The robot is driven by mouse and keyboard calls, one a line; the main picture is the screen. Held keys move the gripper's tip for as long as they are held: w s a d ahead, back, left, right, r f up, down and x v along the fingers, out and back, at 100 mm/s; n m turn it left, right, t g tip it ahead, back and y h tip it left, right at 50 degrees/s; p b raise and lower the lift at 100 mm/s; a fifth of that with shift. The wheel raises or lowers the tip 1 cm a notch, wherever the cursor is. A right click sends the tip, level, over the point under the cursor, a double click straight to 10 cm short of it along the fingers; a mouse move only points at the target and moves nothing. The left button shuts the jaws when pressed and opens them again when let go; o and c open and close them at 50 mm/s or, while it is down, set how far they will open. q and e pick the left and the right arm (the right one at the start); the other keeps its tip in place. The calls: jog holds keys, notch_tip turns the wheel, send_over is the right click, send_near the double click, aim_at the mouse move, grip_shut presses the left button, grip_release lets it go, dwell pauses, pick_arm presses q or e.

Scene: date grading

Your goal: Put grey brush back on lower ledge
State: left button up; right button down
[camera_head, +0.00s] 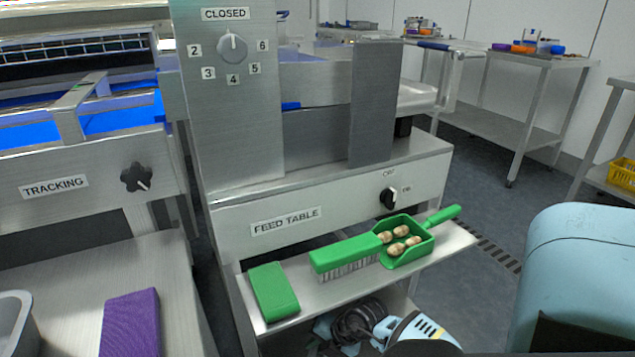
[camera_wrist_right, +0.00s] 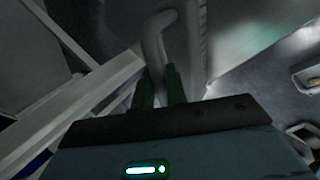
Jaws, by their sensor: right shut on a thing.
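My right gripper (camera_wrist_right: 160,88) is shut on a pale grey, curved handle (camera_wrist_right: 153,42) that stands between its dark green fingers in the right wrist view. This fits the grey brush, but no bristles show clearly. A steel ledge (camera_head: 455,238) juts out below the FEED TABLE panel. On it lie a green pad (camera_head: 273,291), a green brush (camera_head: 343,256) with bristles down, and a green scoop (camera_head: 427,245) holding several brownish pieces. My left gripper is not visible.
At lower left a purple pad (camera_head: 131,322) and a grey tub (camera_head: 14,320) rest on another steel surface. A bare strip shows at the ledge's right end.

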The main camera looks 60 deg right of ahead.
jog(key=shift+f, duration=0.15)
jog(key=c, duration=1.4)
grip_release()
jog(key=shift+r, duration=0.35)
jog(key=p+v, duration=0.1)
jog(key=v, duration=0.1)
jog(key=shift+s+d+r+p, duration=0.1)
jog(key=shift+s+r+p, duration=0.1)
jog(key=shift+r+p, duration=0.15)
jog(key=s+d+p, duration=0.2)
jog(key=s+d, duration=0.1)
jog(key=s, duration=0.8)
jog(key=shift+s+d+f, duration=0.15)
jog(key=shift+s+d, duration=0.05)
jog(key=shift+s, duration=0.1)
